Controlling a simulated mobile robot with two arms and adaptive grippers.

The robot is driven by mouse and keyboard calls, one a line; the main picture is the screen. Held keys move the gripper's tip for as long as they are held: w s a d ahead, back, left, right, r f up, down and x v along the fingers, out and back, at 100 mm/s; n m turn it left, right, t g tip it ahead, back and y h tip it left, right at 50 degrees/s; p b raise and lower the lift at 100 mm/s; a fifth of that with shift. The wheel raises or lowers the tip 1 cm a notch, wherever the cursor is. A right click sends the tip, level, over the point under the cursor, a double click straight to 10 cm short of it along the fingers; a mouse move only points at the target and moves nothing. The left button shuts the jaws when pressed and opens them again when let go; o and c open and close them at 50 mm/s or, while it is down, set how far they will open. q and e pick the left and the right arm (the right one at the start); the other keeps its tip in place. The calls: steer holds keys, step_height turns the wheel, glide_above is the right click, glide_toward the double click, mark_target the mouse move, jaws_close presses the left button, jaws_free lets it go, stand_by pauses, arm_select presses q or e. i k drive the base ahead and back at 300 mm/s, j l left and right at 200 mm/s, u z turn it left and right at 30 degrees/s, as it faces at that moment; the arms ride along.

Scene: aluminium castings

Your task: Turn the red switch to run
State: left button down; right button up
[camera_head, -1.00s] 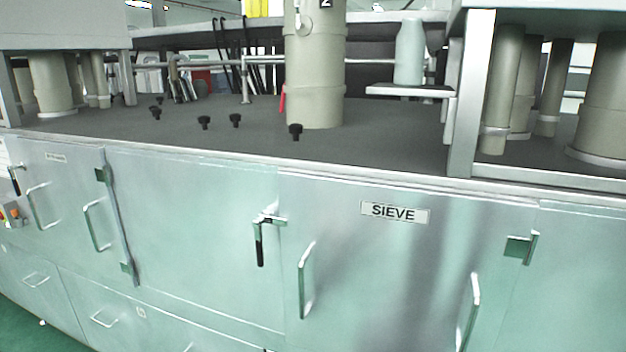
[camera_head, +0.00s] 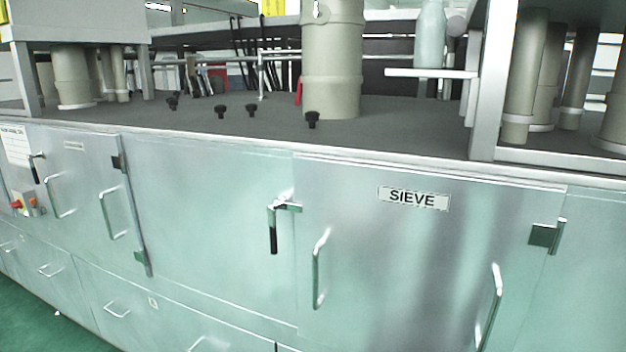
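A small red switch (camera_head: 17,204) sits on a control box (camera_head: 27,204) at the far left of the metal cabinet front, with an orange part beside it. It is too small to tell which way the switch points or to read its markings. Neither of my grippers shows in the head view.
The cabinet has a door labelled SIEVE (camera_head: 414,198), with a black-gripped latch (camera_head: 273,230) and protruding handles (camera_head: 320,268). Black knobs (camera_head: 221,111) and a thick beige column (camera_head: 332,70) stand on the dark top. Green floor (camera_head: 40,318) shows at lower left.

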mark_target(18, 205)
steer(key=u, duration=1.65)
steer(key=i+j+u, duration=0.15)
steer(key=i, duration=0.15)
steer(key=i+u, duration=0.15)
steer(key=i, duration=0.2)
steer(key=i+j, duration=0.2)
steer(key=i, duration=0.5)
steer(key=i+j+u, duration=0.1)
steer(key=i, duration=0.55)
steer(key=i+j, duration=0.2)
steer(key=i, duration=0.5)
